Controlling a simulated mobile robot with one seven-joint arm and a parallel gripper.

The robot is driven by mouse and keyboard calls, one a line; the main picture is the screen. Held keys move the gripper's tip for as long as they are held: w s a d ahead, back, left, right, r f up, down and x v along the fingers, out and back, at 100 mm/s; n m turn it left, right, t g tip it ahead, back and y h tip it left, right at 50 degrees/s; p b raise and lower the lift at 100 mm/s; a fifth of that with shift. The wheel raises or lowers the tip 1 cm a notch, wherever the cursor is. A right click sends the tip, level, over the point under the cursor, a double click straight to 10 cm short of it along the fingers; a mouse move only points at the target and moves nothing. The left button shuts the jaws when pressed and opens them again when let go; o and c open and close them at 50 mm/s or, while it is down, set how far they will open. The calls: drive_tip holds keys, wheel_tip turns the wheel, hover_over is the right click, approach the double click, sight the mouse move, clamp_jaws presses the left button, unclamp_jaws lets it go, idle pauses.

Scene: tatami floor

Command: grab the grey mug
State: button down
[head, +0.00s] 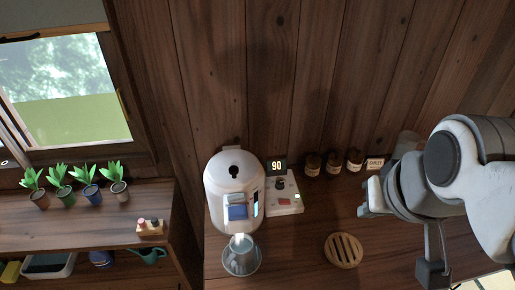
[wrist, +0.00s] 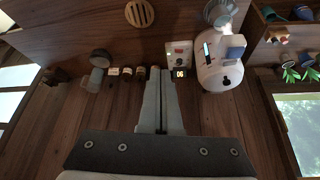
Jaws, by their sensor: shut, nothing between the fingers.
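A grey cup-shaped vessel (head: 241,258), which looks like the grey mug, stands under the spout of a white dispenser (head: 232,180). In the wrist view this vessel (wrist: 217,12) shows at the top edge, partly cut off. I cannot make out its handle clearly. My gripper (head: 366,197) is to the right of the vessel and apart from it, above the counter. In the wrist view my gripper (wrist: 160,73) has its fingers together, with nothing between them.
A control box (head: 285,195) with a "90" display stands beside the dispenser. Several brown jars (head: 334,164) line the wall. A round slatted trivet (head: 343,250) lies on the counter. Another grey object (wrist: 98,62) stands beyond the jars. Potted plants (head: 90,188) stand on the left shelf.

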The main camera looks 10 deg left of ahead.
sight(239, 253)
drive_tip(key=c, duration=1.6)
unclamp_jaws()
